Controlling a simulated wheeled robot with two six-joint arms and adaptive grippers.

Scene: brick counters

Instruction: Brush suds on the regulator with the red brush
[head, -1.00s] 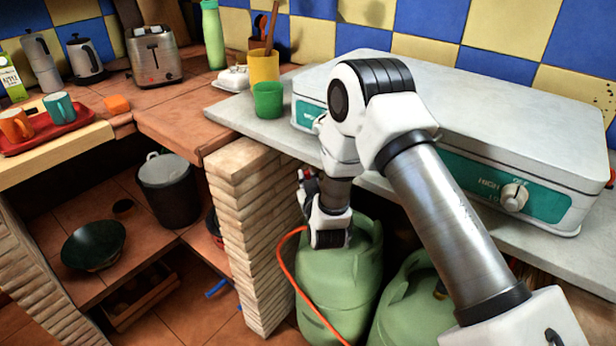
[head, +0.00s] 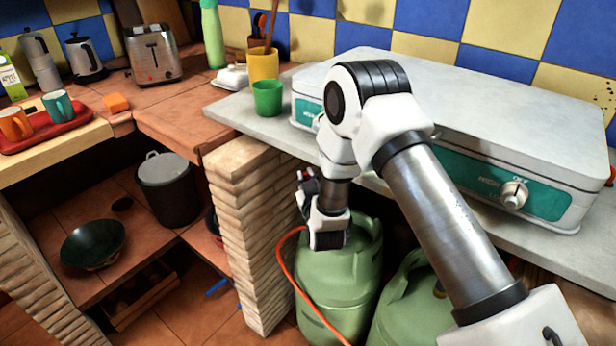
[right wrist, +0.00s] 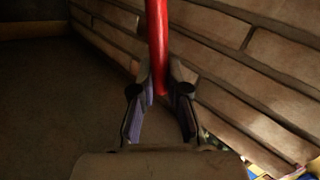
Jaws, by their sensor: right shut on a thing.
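My right gripper (head: 308,184) is by the brick pillar, just above the front green gas bottle (head: 338,285); my wrist partly hides it. In the right wrist view its fingers (right wrist: 160,92) are shut on the red brush (right wrist: 157,45), whose handle stands up between them. The brush's bristles are not clear in either view. An orange hose (head: 283,262) runs up beside the front bottle to its top. The regulator itself is hidden behind my gripper and wrist, and no suds can be made out. My left gripper is not in view.
A brick pillar (head: 248,230) stands close left of the bottle. A second green bottle (head: 405,310) is to its right. Above is a grey counter (head: 235,112) with a green cup (head: 267,98), a yellow cup (head: 264,65) and a stove (head: 480,110).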

